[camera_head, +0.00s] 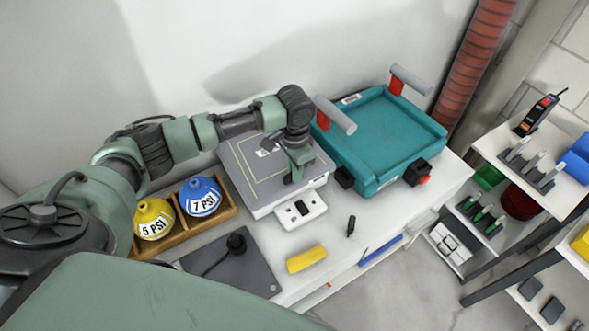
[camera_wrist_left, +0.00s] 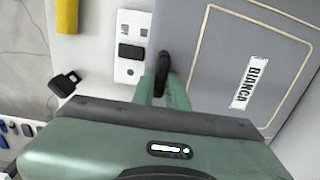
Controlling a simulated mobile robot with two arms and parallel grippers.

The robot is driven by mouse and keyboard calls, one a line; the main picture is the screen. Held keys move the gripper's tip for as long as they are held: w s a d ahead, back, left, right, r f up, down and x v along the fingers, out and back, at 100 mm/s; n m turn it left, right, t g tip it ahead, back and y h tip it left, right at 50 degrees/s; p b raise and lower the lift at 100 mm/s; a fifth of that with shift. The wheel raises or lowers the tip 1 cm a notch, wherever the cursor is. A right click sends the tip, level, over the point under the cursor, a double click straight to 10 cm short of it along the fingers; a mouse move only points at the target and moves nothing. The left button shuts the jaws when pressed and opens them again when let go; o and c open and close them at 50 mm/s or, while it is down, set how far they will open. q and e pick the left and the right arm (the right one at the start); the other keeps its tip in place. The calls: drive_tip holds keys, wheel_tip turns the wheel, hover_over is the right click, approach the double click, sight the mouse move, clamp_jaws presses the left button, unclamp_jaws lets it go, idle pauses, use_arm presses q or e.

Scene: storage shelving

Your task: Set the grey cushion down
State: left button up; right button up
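The grey cushion (camera_head: 243,172) is a flat square slab with a beige line around its top and a white label. In the left wrist view the cushion (camera_wrist_left: 200,62) fills the upper right, its label reading BIANCA. My left gripper (camera_head: 291,178) is over the cushion's front right part in the head view. In the left wrist view its fingers (camera_wrist_left: 163,75) are close together at the cushion's left edge and look shut on it; the contact is partly hidden. I cannot tell whether the cushion rests fully on what is below. My right gripper is not in view.
A white socket block (camera_head: 301,210) stands just in front of the cushion. A teal tray (camera_head: 345,152) with grey handles is close on the right. A wooden holder (camera_head: 228,211) with yellow and blue balls is on the left. A yellow block (camera_head: 306,259) lies near the table's front edge.

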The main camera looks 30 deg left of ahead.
use_arm(q)
drive_tip(key=shift+o, duration=1.4)
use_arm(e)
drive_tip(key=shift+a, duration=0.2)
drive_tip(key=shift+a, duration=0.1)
use_arm(q)
drive_tip(key=shift+r, duration=0.15)
drive_tip(key=shift+r, duration=0.35)
wheel_tip(320, 180, up, 11)
drive_tip(key=b, duration=0.2)
drive_tip(key=shift+r, duration=0.2)
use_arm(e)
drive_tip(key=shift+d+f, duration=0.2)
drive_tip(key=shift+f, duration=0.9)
use_arm(q)
drive_tip(key=shift+f, duration=0.1)
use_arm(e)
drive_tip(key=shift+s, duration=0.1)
